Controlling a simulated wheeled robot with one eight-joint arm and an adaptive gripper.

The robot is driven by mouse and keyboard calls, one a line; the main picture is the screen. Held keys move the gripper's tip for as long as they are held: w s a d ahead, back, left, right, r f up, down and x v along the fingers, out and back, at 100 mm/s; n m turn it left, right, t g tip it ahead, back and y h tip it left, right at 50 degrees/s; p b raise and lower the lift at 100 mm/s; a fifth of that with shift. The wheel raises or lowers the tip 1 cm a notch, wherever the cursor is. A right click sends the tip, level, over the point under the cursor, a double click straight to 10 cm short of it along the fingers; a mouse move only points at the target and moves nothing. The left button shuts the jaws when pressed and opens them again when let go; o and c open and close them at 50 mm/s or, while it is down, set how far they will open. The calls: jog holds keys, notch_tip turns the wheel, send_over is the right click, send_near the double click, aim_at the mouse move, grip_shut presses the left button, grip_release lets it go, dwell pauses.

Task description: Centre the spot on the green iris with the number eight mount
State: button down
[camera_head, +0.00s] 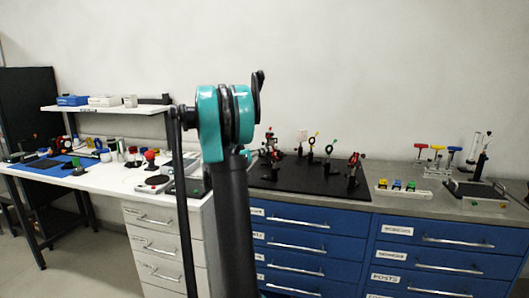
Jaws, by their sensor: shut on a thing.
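The green iris (328,149) stands upright on a post on the black optical board (300,178), right of my arm. A yellow-ringed post piece (312,142) stands left of it. A dark mount with red parts (354,161) is at the board's right side. Another dark mount with red parts (269,140) is at the back left, close to my arm. I cannot read a number eight on any mount, and no light spot can be made out. My arm's upright link and teal joint fill the middle of the view and hide the board's left part. My gripper is hidden behind them.
A white holder with coloured blocks (402,188) sits right of the board. Red, yellow and blue-topped pieces (437,150) and a stand (482,160) are further right. Blue drawers (300,243) are below. A cluttered white bench (100,178) with a shelf (107,109) is at left.

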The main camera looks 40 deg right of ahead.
jog(key=shift+n, duration=1)
jog(key=c, duration=1.5)
grip_release()
jog(key=shift+a, duration=0.15)
jog(key=a, duration=0.4)
jog(key=s+a, duration=0.1)
jog(key=a, duration=0.6)
jog(key=shift+s+a, duration=0.15)
jog(key=shift+a, duration=0.25)
